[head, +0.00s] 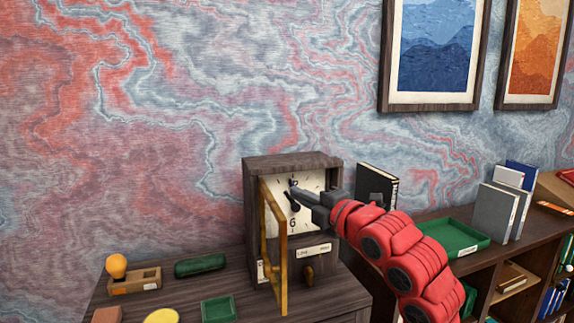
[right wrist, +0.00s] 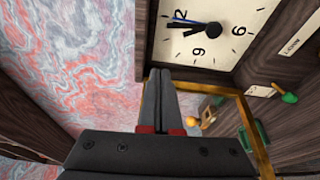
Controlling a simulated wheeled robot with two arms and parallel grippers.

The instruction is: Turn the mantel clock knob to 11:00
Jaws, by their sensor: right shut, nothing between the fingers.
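The mantel clock (head: 265,165) is a dark wooden case with a cream dial, standing on the desk against the wall. Its brass-framed door (head: 283,262) is swung open. In the right wrist view the dial (right wrist: 233,55) appears turned sideways, with black hands, one pointing near 12 and a shorter one near 11, and a thin blue hand. A round black hub (right wrist: 213,30) sits at its middle. A small knob (head: 309,275) is on the lower front, below a label. My right gripper (head: 294,190) is shut and empty in front of the dial; its fingertips (right wrist: 160,73) lie by the dial's 9 side. Contact is unclear.
The open door stands left of my right gripper. A black book (head: 377,184), another green tray (head: 455,238) and grey books (head: 497,212) are right.

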